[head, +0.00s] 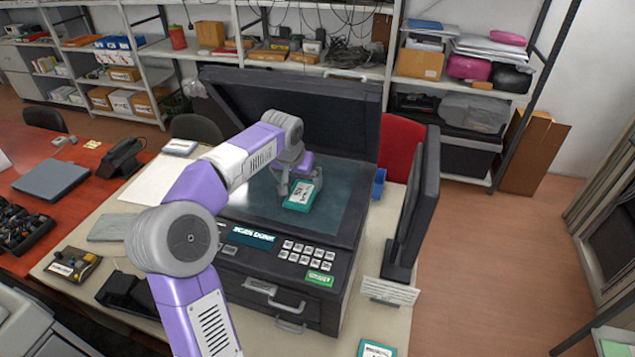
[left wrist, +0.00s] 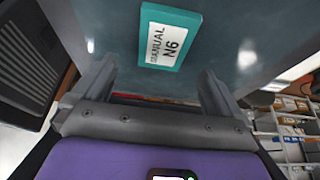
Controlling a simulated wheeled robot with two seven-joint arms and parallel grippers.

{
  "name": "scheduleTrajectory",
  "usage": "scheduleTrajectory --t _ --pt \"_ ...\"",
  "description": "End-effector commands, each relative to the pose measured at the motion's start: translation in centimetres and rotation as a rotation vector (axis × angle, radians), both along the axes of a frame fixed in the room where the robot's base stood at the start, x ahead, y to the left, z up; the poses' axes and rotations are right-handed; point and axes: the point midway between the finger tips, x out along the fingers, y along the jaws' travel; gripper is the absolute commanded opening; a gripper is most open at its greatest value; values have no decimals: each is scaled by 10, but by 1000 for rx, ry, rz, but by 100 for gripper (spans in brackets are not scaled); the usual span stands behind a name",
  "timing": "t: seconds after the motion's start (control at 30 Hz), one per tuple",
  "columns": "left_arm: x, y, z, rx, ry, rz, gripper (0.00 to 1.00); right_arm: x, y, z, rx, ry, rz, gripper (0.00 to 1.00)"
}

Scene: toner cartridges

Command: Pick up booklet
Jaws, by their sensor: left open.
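A teal booklet (head: 299,196) with a white label lies on the glass of the open scanner (head: 335,222) in the head view. In the left wrist view the booklet (left wrist: 169,38) shows its label, "MANUAL N6", ahead of the fingertips. My left gripper (head: 293,188) is over the glass, close to the booklet; its fingers (left wrist: 155,75) are open and apart with nothing between them. The booklet appears just beyond the fingers, and I cannot tell whether they touch it. My right gripper is not in view.
The scanner's raised lid (head: 300,115) stands behind the glass. A dark monitor (head: 416,205) stands to the right of the scanner. Another teal item with a white label (head: 376,348) lies at the bottom edge. A red desk (head: 30,175) is at the left, shelves behind.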

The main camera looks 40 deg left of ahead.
Motion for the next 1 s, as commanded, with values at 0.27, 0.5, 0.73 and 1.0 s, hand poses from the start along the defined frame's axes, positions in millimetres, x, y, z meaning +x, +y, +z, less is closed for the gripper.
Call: scheduleTrajectory --t 0.27,0.5,0.73,1.0 --pt "11 4 -29 -3 3 -1 100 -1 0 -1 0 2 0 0" --pt "24 10 -61 -3 2 -1 100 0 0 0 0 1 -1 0" --pt "27 12 -67 0 0 0 100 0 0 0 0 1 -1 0" --pt "27 11 -67 -1 1 0 74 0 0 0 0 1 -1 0"
